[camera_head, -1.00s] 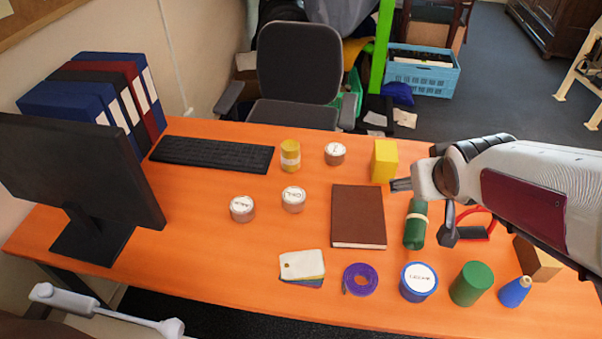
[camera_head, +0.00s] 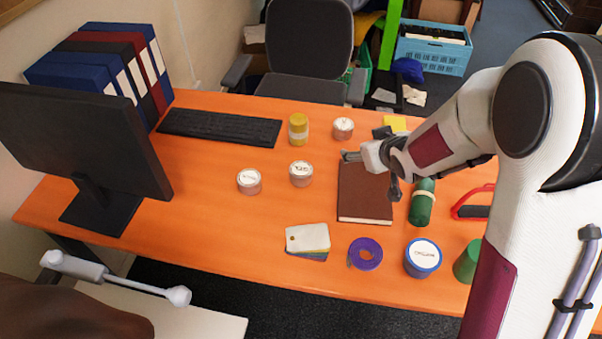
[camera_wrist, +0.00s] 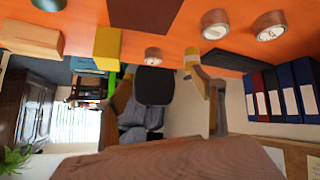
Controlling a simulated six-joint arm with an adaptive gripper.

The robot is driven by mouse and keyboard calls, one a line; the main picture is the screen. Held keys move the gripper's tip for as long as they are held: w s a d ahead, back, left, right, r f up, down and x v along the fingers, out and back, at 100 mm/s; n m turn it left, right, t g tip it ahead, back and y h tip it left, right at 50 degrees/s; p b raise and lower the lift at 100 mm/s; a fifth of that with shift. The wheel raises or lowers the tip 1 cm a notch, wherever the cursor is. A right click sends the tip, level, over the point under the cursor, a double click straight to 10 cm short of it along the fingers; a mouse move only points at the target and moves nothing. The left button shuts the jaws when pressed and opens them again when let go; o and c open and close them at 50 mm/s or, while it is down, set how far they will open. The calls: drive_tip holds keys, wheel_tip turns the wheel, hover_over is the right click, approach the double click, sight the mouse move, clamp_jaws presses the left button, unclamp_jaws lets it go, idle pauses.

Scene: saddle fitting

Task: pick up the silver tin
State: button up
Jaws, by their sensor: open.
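Three silver tins with white lids stand upright on the orange desk. One tin (camera_head: 343,129) is at the back, one (camera_head: 300,174) is in the middle, and one (camera_head: 249,182) is farthest left; the lid print is too small to read. The wrist view, upside down, shows the back tin (camera_wrist: 152,56) between the fingers in the picture, and the other two (camera_wrist: 214,25) (camera_wrist: 269,26) near its top edge. My gripper (camera_head: 362,160) is open and empty above the brown book, to the right of the middle tin. Its fingers (camera_wrist: 160,78) touch no tin.
The brown book (camera_head: 362,205) lies beneath my gripper. A yellow jar (camera_head: 298,129) stands between the back tin and the keyboard (camera_head: 220,127). A green cylinder (camera_head: 422,203), purple tape roll (camera_head: 365,254) and blue tin (camera_head: 422,258) are nearby.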

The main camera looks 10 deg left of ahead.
drive_tip(key=w+a+f+n+y, duration=0.1)
drive_tip(key=a+f+y, duration=0.1)
drive_tip(key=a+f, duration=0.35)
drive_tip(key=n+g+y, duration=0.1)
drive_tip(key=y, duration=0.1)
approach(301, 173)
drive_tip(key=w+f, duration=0.3)
drive_tip(key=shift+w+a, duration=0.15)
drive_tip(key=shift+w, duration=0.1)
drive_tip(key=shift+s+a+f+n+y, duration=0.15)
drive_tip(key=shift+a+f+n+y, duration=0.15)
drive_tip(key=shift+x, duration=1.3)
drive_tip(key=shift+a, duration=0.1)
drive_tip(key=shift+x, duration=2.55)
drive_tip(key=shift+s+a, duration=0.1)
drive_tip(key=shift+a, duration=0.05)
